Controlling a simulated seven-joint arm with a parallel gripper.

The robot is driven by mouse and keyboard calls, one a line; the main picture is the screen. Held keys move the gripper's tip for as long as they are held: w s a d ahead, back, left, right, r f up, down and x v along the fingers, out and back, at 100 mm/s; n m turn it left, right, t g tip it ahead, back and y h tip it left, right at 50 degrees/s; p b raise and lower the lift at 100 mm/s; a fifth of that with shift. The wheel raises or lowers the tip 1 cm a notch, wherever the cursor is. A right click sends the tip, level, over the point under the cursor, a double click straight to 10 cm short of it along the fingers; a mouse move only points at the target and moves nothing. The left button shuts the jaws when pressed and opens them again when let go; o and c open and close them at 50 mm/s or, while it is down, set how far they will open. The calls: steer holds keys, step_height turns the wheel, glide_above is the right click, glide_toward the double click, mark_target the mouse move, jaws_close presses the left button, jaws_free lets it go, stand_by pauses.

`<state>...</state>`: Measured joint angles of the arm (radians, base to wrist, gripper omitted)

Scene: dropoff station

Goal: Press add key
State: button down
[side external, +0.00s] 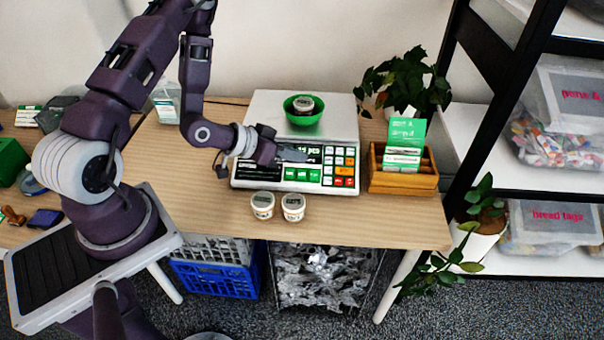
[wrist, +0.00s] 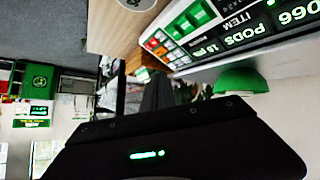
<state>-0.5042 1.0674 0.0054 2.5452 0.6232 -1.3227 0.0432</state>
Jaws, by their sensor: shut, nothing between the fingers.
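The counting scale (side external: 340,118) stands on the wooden table, with a green bowl (side external: 303,118) holding a lidded jar (side external: 303,104) on its plate. Its keypad (side external: 344,164) has white, orange, red and green keys at the front right. The key labels are too small to read, so I cannot tell which is add. My gripper (side external: 308,158) is shut and empty, above the scale's front panel, left of the coloured keys and partly hiding the display. In the wrist view the keypad (wrist: 166,42) is beyond my dark fingers (wrist: 158,93), and the bowl (wrist: 240,80) is to the right.
Two lidded jars (side external: 263,204) (side external: 293,206) stand close in front of the scale. A wooden box (side external: 403,183) with green and white cards is at its right, with a potted plant (side external: 404,80) behind. Table room is clear at the front left.

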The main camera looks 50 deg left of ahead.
steer(key=shift+w+a+f, duration=0.45)
steer(key=shift+f, duration=0.9)
steer(key=shift+w+a+f, duration=0.4)
steer(key=shift+f, duration=0.9)
steer(key=shift+w+a+f, duration=0.45)
steer(key=shift+f, duration=0.9)
steer(key=shift+w+f, duration=0.1)
steer(key=shift+f, duration=0.3)
steer(key=shift+w+a+f, duration=0.1)
steer(key=shift+a+f, duration=0.1)
steer(key=shift+f, duration=0.15)
steer(key=shift+s+d+r, duration=0.15)
steer(key=shift+r, duration=0.25)
steer(key=shift+s+d+r, duration=0.1)
steer(key=shift+r, duration=0.25)
steer(key=shift+s+d+r, duration=0.25)
steer(key=shift+r, duration=0.5)
steer(key=shift+s+d+r, duration=0.2)
steer(key=shift+r, duration=0.6)
steer(key=shift+s+d+r, duration=0.25)
steer(key=shift+r, duration=0.5)
